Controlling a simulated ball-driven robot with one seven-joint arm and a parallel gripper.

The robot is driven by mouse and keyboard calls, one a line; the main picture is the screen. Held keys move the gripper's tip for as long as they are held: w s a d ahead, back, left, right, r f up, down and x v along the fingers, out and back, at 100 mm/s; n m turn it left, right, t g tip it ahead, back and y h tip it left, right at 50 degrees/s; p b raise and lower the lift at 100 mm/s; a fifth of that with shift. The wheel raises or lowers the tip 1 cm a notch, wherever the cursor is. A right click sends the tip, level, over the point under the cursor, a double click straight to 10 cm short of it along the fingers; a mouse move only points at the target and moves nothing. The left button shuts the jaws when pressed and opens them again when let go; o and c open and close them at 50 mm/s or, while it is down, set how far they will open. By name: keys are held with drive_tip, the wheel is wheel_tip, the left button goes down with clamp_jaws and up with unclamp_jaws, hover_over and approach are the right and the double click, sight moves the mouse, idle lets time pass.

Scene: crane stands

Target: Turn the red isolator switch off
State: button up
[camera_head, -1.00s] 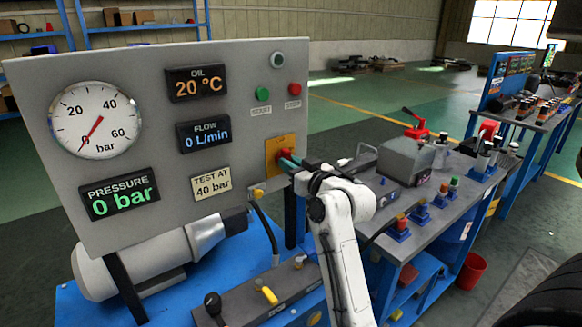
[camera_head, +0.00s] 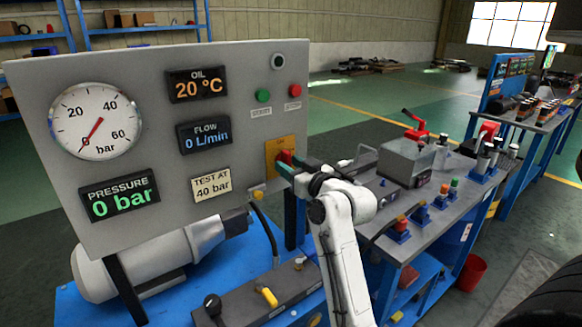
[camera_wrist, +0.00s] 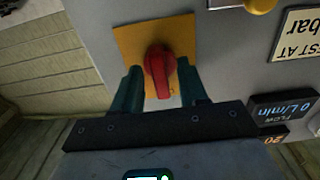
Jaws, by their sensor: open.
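The red isolator switch (camera_head: 285,157) sits on a yellow plate (camera_head: 271,147) at the lower right of the grey panel. In the wrist view the red knob (camera_wrist: 160,72) stands out from the yellow plate (camera_wrist: 182,32), with its handle lying nearly along the picture's vertical. My gripper (camera_head: 287,165) is at the switch, with its green fingers around the knob. In the wrist view my gripper (camera_wrist: 162,84) is open, one finger on each side of the knob, with small gaps visible. The plate's lettering is too small to read fully.
The panel (camera_head: 150,60) carries a gauge (camera_head: 96,120), displays, and green (camera_head: 263,96) and red (camera_head: 295,90) buttons above the switch. A yellow knob (camera_head: 258,195) sits just below left of the switch. A bench (camera_head: 400,225) with several valves stands to the right.

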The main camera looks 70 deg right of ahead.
drive_tip(key=b+v, duration=0.1)
drive_tip(key=v, duration=0.9)
drive_tip(key=shift+s+a, duration=0.25)
drive_tip(key=shift+s, duration=0.05)
drive_tip(key=shift+f, duration=0.1)
drive_tip(key=w+a+f+n+g+y+p, duration=0.3)
drive_tip(key=a+f+g+y, duration=0.4)
drive_tip(key=a+f, duration=1.05)
drive_tip(key=s+a+f+n+g+y, duration=0.2)
drive_tip(key=s+a+f+g, duration=0.5)
drive_tip(key=s+a+f, duration=0.4)
drive_tip(key=shift+s+a+f+n, duration=0.2)
drive_tip(key=shift+a+f+n, duration=0.25)
drive_tip(key=shift+f, duration=0.2)
